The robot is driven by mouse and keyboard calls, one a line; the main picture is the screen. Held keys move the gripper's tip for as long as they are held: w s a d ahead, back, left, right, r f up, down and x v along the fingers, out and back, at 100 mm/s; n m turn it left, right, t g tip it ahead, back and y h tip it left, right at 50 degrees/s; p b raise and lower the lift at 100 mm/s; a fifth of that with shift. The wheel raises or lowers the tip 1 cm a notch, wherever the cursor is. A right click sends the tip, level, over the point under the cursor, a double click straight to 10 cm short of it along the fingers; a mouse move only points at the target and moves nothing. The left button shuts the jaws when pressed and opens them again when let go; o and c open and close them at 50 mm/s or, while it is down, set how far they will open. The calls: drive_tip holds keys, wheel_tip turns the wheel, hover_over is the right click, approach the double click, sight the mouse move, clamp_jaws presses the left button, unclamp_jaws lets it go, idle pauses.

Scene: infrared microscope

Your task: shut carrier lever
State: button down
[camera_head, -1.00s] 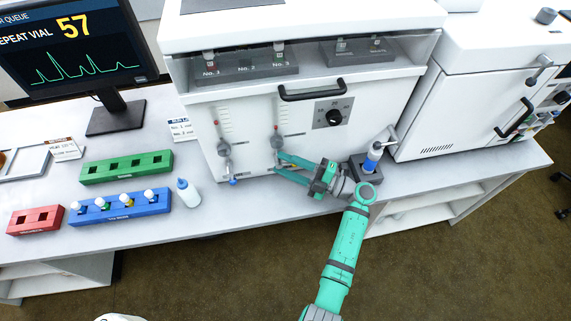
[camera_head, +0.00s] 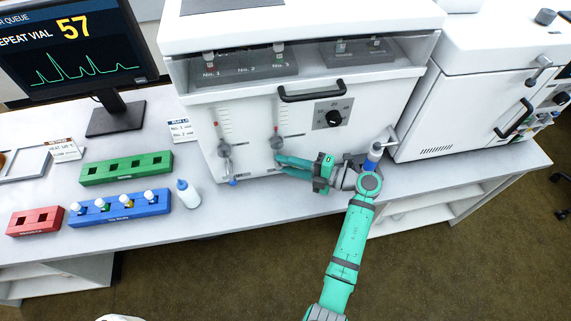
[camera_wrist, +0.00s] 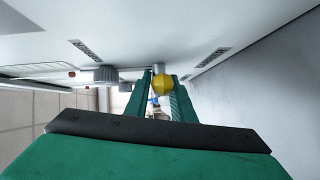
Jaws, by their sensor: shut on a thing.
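My gripper (camera_head: 280,163) is at the lower front of the white instrument (camera_head: 250,108), just below the right grey valve fitting (camera_head: 277,142). A second grey fitting (camera_head: 224,151) is to the left.
A blue-capped white bottle (camera_head: 187,194) stands left of my gripper. Blue (camera_head: 120,209), green (camera_head: 126,166) and red (camera_head: 35,220) racks are farther left. A blue-collared post (camera_head: 372,158) stands close to my wrist on the right. The instrument's black handle (camera_head: 312,92) is above.

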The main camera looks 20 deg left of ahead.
drive_tip(key=c, duration=2.5)
unclamp_jaws()
drive_tip(key=shift+s+f, duration=0.1)
drive_tip(key=shift+f, duration=0.15)
drive_tip(key=shift+c, duration=0.2)
drive_tip(key=o, duration=0.9)
drive_tip(key=shift+r, duration=0.1)
drive_tip(key=d, duration=0.3)
drive_tip(key=d+r, duration=0.1)
drive_tip(key=d, duration=0.6)
drive_tip(key=shift+d+r, duration=0.15)
drive_tip(key=shift+d, duration=0.25)
